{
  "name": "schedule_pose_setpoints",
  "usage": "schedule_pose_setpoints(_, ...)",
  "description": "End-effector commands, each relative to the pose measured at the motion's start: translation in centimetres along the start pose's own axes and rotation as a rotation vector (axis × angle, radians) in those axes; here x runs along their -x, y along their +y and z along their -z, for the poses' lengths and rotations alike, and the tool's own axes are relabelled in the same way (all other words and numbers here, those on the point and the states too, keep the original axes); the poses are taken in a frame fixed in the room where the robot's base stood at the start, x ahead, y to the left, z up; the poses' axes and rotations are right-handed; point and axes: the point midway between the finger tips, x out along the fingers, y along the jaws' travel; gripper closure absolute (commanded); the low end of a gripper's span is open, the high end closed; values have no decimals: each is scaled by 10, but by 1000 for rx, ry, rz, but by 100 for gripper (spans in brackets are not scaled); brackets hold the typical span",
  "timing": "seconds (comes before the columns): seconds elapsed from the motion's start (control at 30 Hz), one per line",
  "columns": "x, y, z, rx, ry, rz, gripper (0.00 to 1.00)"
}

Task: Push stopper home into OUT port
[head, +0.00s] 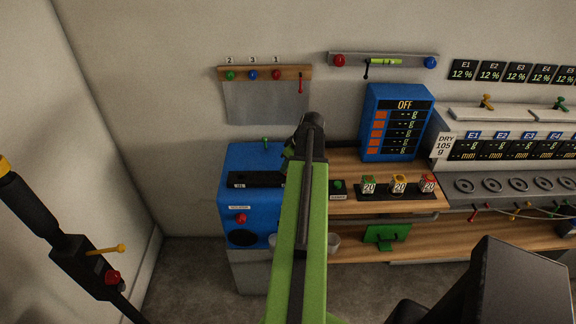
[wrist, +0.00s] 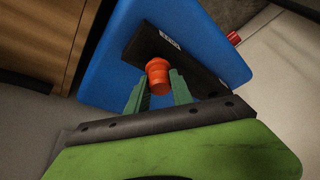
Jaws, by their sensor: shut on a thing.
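In the wrist view my gripper (wrist: 158,90) has its two green fingers on either side of an orange-red stopper (wrist: 158,74), shut on it. The stopper is over the black strip (wrist: 143,50) on top of the blue box (wrist: 108,62). The OUT port itself is hidden, and I cannot tell how deep the stopper sits. In the head view my green arm reaches to the blue box (head: 236,158) and covers the right part of its black strip (head: 245,180); the fingertips and stopper are hidden there.
Right of the box, small cubes (head: 398,185) stand on a black strip on the wooden bench (head: 335,160). A blue display (head: 397,125) reading OFF stands behind. A green knob (head: 265,142) rises from the box's back. A rack with coloured knobs (head: 264,73) hangs above.

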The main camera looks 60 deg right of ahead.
Motion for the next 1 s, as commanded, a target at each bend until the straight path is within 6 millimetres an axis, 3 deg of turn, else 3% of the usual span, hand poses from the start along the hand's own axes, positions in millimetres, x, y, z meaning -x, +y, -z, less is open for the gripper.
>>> schedule_pose_setpoints(0.9,-22,0,-9,0,0,0,100)
schedule_pose_setpoints(0.93,-22,0,-9,0,0,0,70)
schedule_pose_setpoints(1.0,-21,0,-9,0,0,0,61)
